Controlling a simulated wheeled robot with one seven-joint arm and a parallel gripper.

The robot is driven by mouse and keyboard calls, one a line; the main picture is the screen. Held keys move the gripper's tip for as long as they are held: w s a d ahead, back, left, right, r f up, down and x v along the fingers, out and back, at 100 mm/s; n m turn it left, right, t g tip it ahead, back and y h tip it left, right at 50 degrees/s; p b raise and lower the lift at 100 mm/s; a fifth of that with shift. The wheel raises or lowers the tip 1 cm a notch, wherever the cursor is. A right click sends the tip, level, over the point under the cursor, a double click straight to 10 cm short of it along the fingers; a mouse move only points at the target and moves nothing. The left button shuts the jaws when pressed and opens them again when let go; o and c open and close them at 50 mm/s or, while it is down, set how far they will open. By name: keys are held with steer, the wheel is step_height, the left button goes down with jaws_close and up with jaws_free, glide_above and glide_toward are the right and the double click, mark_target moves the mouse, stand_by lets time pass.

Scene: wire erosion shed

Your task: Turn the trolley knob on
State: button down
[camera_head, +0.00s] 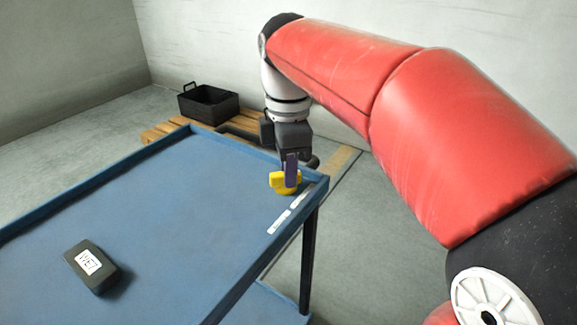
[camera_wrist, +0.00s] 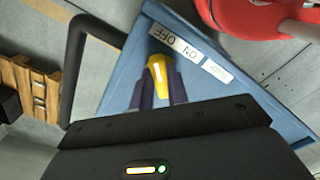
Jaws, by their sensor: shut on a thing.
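The trolley (camera_head: 150,215) is blue with a raised rim. The yellow trolley knob (camera_head: 278,181) sits at its far right corner. My gripper (camera_head: 291,172) reaches down onto it from above. In the wrist view the purple fingertips (camera_wrist: 162,92) are shut on the yellow knob (camera_wrist: 157,68), one on each side. A white line runs along the knob's top. White labels reading "ON" and "OFF" (camera_wrist: 174,43) lie beside the knob. A second white label (camera_wrist: 217,70) is farther along the rim. The fingers hide part of the knob.
A dark block marked "WET" (camera_head: 90,265) lies on the trolley's near left. A black crate (camera_head: 208,104) stands on a wooden pallet (camera_head: 160,132) behind the trolley. The trolley's middle is clear. A pale wall stands behind.

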steer(key=shift+m, duration=0.3)
steer(key=m+p, duration=0.2)
steer(key=shift+s+r+m, duration=0.1)
steer(key=shift+r+m, duration=0.05)
steer(key=shift+m, duration=0.15)
steer(key=m+p, duration=0.2)
steer(key=m, duration=0.3)
steer(key=shift+s+m+p, duration=0.15)
steer(key=shift+m+p, duration=0.15)
steer(key=m+p, duration=0.1)
steer(key=m, duration=0.3)
steer(key=shift+a+p, duration=0.15)
steer(key=shift+p, duration=0.15)
steer(key=shift+a+m+p, duration=0.1)
steer(key=shift+m+p, duration=0.5)
steer(key=shift+m, duration=1.9)
steer(key=c, duration=1.4)
jaws_free()
steer(key=shift+o, duration=0.2)
